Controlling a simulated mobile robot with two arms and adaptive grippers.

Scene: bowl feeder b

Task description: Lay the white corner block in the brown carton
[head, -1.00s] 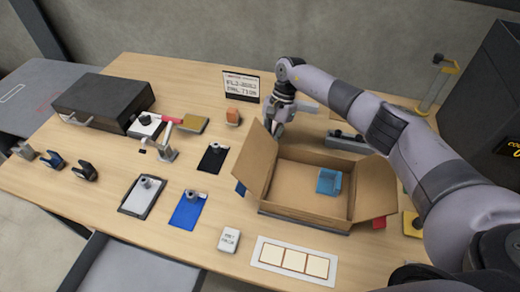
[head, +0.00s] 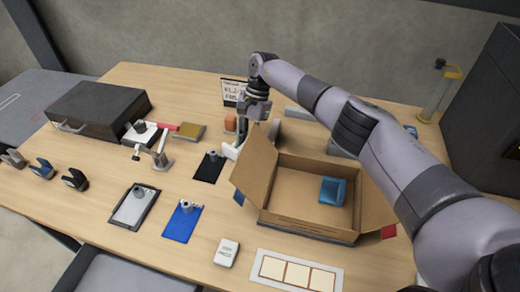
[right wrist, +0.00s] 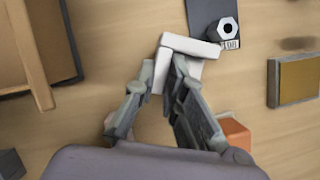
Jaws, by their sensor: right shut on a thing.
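The white corner block (head: 234,149) is just behind and left of the brown carton, partly hidden by my arm and the gripper. My right gripper (right wrist: 163,80) is shut on one wall of the block, which also shows in the right wrist view (right wrist: 195,47). The same gripper hangs down beside the carton's left flap in the head view (head: 252,122). The brown carton (head: 300,220) stands open with its flaps spread, and it shows at the left of the wrist view (right wrist: 60,35). A blue corner block (head: 333,190) lies inside it. My left gripper is not in view.
A black mat (head: 208,167) with a metal part lies left of the block. An orange block (head: 230,123) and a sign (head: 234,90) stand behind. A small lamp-like stand (head: 160,155) is farther left. A white panel (head: 297,270) lies in front of the carton.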

